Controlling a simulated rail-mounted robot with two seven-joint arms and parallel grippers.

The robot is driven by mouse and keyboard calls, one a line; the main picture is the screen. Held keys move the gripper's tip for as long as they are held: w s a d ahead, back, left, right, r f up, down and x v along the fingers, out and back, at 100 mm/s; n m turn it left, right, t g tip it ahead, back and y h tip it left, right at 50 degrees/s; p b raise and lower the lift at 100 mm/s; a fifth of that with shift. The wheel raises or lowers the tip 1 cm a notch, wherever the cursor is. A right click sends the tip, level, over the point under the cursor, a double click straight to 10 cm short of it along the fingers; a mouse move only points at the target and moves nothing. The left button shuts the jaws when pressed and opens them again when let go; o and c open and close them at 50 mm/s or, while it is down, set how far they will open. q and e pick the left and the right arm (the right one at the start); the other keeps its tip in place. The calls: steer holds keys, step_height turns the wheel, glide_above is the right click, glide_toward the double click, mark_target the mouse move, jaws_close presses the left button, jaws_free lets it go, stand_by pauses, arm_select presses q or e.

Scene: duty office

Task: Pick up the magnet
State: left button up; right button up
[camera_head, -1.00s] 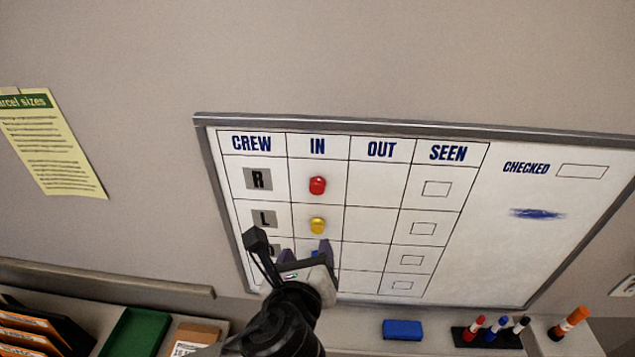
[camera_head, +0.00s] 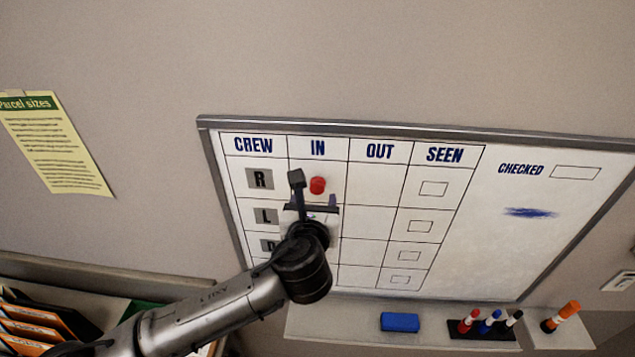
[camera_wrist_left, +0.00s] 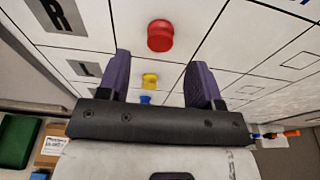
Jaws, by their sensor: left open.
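A red magnet (camera_head: 317,185) sits on the whiteboard (camera_head: 540,245) in the IN column beside R. It also shows in the left wrist view (camera_wrist_left: 160,36), beyond my fingertips. A yellow magnet (camera_wrist_left: 150,80) and a blue magnet (camera_wrist_left: 145,99) show lower on the board in the left wrist view, framed between my fingers. Both are hidden behind my gripper and arm in the head view. My left gripper (camera_head: 311,203) is open and empty in front of the board, just below the red magnet. Its two purple fingers stand apart in the left wrist view. My right gripper is not in view.
Below the board is a ledge with a blue eraser (camera_head: 400,321), several markers (camera_head: 489,322) and an orange marker (camera_head: 561,317). Orange folders (camera_head: 30,325) and a green tray (camera_wrist_left: 18,140) lie at lower left. A yellow notice (camera_head: 52,145) hangs on the wall.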

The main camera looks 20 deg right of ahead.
mark_target(317, 187)
arm_select(q)
steer(key=shift+w+d+p, duration=0.2)
steer(key=shift+w+p, duration=0.1)
steer(key=shift+w, duration=0.05)
steer(key=p+x, duration=0.1)
steer(key=x, duration=0.2)
steer(key=shift+r, duration=0.15)
steer(key=shift+p+x, duration=0.45)
steer(key=shift+x, duration=0.35)
jaws_close()
steer(key=shift+s, duration=0.1)
